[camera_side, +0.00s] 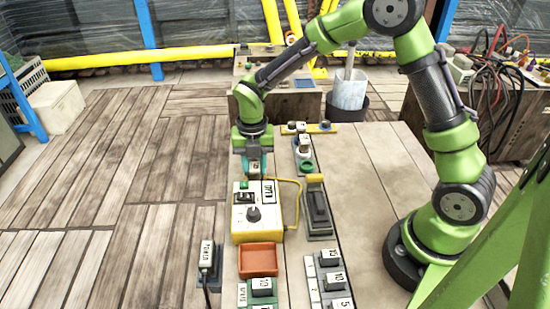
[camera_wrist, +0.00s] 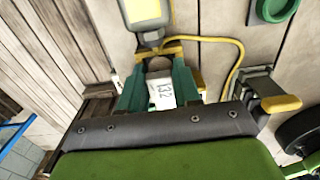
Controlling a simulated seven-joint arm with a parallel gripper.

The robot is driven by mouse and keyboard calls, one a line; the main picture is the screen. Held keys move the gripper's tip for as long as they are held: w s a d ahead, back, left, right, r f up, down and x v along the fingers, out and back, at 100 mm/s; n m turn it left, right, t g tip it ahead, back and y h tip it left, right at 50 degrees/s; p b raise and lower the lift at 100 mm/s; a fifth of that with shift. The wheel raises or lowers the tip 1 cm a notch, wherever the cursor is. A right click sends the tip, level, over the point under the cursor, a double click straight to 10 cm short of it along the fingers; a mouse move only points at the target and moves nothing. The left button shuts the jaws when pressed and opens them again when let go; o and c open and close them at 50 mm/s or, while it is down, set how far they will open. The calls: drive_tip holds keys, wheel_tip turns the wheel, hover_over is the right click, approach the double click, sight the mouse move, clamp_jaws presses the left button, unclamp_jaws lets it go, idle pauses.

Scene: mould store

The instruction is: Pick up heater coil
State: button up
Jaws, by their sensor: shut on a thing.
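My gripper (camera_side: 252,165) points down just behind the yellow and white control box in the side view. In the wrist view my gripper (camera_wrist: 160,88) has its green fingers shut around a small block with a white face marked 132 (camera_wrist: 162,94). The fingers hide the block's sides, and it is not clear in the side view. I cannot make out a coil shape, so I cannot tell whether this block is the heater coil.
The control box (camera_side: 257,222) with a dial and yellow cable stands close in front. A dark clamp with a yellow handle (camera_side: 318,208) is to its right. An orange tray (camera_side: 258,260) and several numbered blocks (camera_side: 331,279) lie nearer the camera. The right bench area is clear.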

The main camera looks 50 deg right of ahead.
sight(254, 164)
clamp_jaws()
wheel_tip(254, 164, up, 9)
drive_tip(key=shift+a+f, duration=0.1)
drive_tip(key=s+a+f, duration=0.2)
drive_tip(key=s+a, duration=1.4)
drive_tip(key=shift+g+y, duration=0.3)
drive_tip(key=shift+y, duration=0.1)
drive_tip(key=shift+w+d+f, duration=0.1)
drive_tip(key=shift+d+f, duration=0.05)
drive_tip(key=shift+f, duration=1.7)
drive_tip(key=shift+w+d+f, duration=0.1)
drive_tip(key=shift+f, duration=1.75)
